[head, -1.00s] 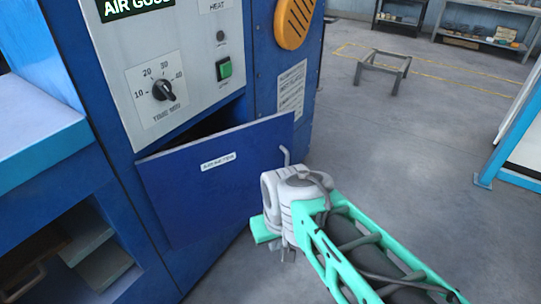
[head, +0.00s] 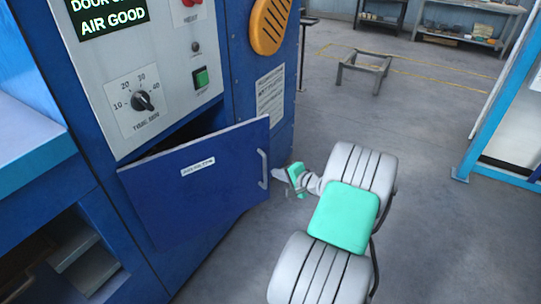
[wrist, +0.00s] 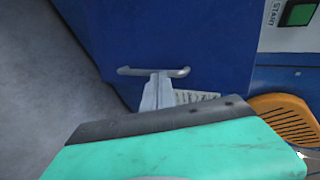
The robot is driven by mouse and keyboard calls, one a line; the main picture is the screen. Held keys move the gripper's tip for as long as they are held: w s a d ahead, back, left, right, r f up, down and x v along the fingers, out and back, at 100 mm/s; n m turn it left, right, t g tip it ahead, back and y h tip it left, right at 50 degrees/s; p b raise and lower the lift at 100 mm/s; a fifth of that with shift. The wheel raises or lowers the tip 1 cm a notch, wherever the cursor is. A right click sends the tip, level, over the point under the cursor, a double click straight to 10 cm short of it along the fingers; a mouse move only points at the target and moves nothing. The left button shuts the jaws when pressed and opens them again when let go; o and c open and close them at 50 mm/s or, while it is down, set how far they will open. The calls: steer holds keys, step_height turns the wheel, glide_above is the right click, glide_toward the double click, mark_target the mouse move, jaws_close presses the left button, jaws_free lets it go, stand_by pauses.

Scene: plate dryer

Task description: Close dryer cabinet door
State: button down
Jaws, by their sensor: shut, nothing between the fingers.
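The dryer cabinet door (head: 205,195) is a blue panel on the lower front of the dryer cabinet (head: 95,120). It stands ajar, with a dark gap along its top edge and its right edge swung out. Its grey bar handle (head: 263,168) is near the right edge. My gripper (head: 279,173) is just right of the handle, outside the door. In the wrist view, the shut, empty fingers (wrist: 158,92) point at the middle of the handle (wrist: 153,71). I cannot tell whether they touch it.
The control panel (head: 150,70) with a dial and green button is above the door. An orange vent (head: 270,25) is to its upper right. Clear grey floor lies right of the door. A low metal frame (head: 362,70) stands farther back.

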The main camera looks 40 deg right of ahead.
steer(key=s+d+m+t+h, duration=0.1)
steer(key=s+d+m, duration=0.1)
steer(key=s+d, duration=0.15)
steer(key=d+r+x, duration=0.1)
steer(key=x, duration=1.3)
steer(key=shift+w+d+r+b, duration=0.25)
steer(key=shift+w+b, duration=0.1)
steer(key=shift+w, duration=0.2)
